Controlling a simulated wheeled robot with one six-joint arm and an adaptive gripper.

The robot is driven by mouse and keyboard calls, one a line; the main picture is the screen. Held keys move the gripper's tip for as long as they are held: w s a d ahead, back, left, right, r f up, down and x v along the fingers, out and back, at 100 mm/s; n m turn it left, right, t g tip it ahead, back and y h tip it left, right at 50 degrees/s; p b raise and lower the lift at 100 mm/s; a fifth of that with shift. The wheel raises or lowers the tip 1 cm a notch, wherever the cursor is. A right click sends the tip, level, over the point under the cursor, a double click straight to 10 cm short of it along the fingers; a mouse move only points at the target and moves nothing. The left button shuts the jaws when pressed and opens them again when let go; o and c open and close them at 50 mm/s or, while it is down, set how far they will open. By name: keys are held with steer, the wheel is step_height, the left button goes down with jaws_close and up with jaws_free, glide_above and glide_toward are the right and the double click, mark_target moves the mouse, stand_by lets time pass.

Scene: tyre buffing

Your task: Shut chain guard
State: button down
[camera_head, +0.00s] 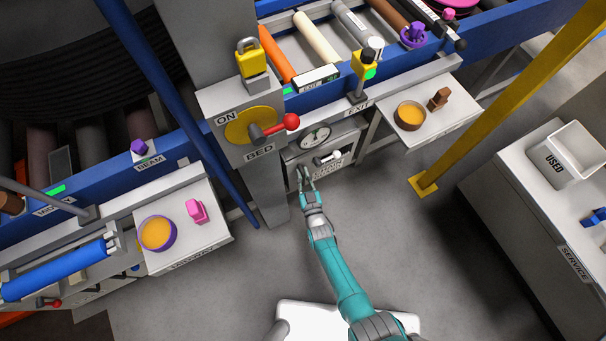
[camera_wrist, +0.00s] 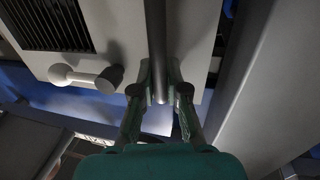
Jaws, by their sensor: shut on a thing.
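My gripper (camera_head: 304,178) is at the left front of a small grey housing (camera_head: 345,147) below the roller line. In the wrist view, the fingers (camera_wrist: 158,92) are closed on either side of a dark upright bar (camera_wrist: 157,45). The bar runs in front of a light grey panel (camera_wrist: 122,28) with dark vent slots. I take this panel to be the chain guard, but its small label cannot be read surely. A pale handle with a round knob (camera_wrist: 62,75) sits left of the fingers. Whether the guard stands open or shut cannot be told.
A grey post with a red-knobbed BED switch (camera_head: 266,131) stands just left of my gripper. A yellow post (camera_head: 500,105) stands right. The floor in front is clear.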

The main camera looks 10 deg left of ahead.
steer(key=c, duration=1.4)
jaws_free()
steer(key=shift+c, duration=0.2)
steer(key=v, duration=1.2)
